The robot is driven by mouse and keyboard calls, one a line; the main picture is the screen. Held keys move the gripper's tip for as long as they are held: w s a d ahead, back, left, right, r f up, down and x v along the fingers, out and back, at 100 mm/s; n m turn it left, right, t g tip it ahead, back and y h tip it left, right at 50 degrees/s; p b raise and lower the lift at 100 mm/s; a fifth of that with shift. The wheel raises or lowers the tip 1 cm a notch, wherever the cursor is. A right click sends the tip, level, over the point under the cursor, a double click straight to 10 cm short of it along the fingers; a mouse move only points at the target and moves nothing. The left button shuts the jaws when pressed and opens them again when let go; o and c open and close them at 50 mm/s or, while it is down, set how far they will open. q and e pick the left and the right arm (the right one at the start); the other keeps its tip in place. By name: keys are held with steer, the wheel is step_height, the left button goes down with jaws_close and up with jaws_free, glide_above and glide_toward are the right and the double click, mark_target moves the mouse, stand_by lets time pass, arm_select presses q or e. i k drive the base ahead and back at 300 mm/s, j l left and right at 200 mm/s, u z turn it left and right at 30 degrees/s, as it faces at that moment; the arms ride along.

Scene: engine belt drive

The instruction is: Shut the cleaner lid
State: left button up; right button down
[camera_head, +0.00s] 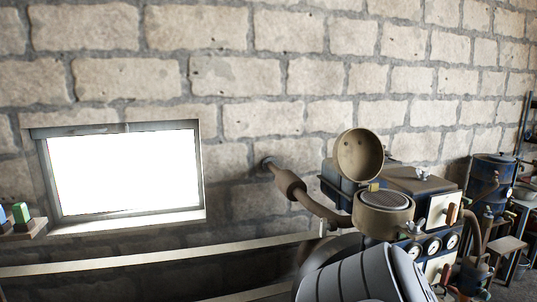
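The cleaner (372,222) is a round tan canister at the right of the head view, on the engine. Its top shows a grey ribbed disc. Its round tan lid (352,150) stands open and upright behind the canister, with its hollow inner side facing me. A small yellowish piece sits at the lid's lower edge, near the canister rim. Neither of my grippers is in view. A pale grey banded part (350,275), which looks like one of my arm links, comes up from the bottom edge below the cleaner and hides part of the engine.
A brown pipe (318,208) runs from the wall to the cleaner. Right of it are a tan engine cover (418,180), dials (432,246) and an orange-handled lever (452,213). A blue drum (492,168) stands farther right. The space above the lid is clear.

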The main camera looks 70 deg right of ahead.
mark_target(358, 153)
steer(key=i+j+z, duration=0.15)
steer(key=i, duration=0.3)
steer(key=i+j+z, duration=0.15)
steer(key=i, duration=0.3)
steer(key=i+j+z, duration=0.15)
steer(key=i, duration=0.3)
steer(key=i+z, duration=0.2)
steer(key=z, duration=0.2)
steer(key=i+z, duration=0.2)
steer(key=z, duration=0.2)
steer(key=i+z, duration=0.15)
steer(key=z, duration=0.25)
steer(key=i+j+z, duration=0.1)
steer(key=z, duration=0.25)
steer(key=i, duration=0.1)
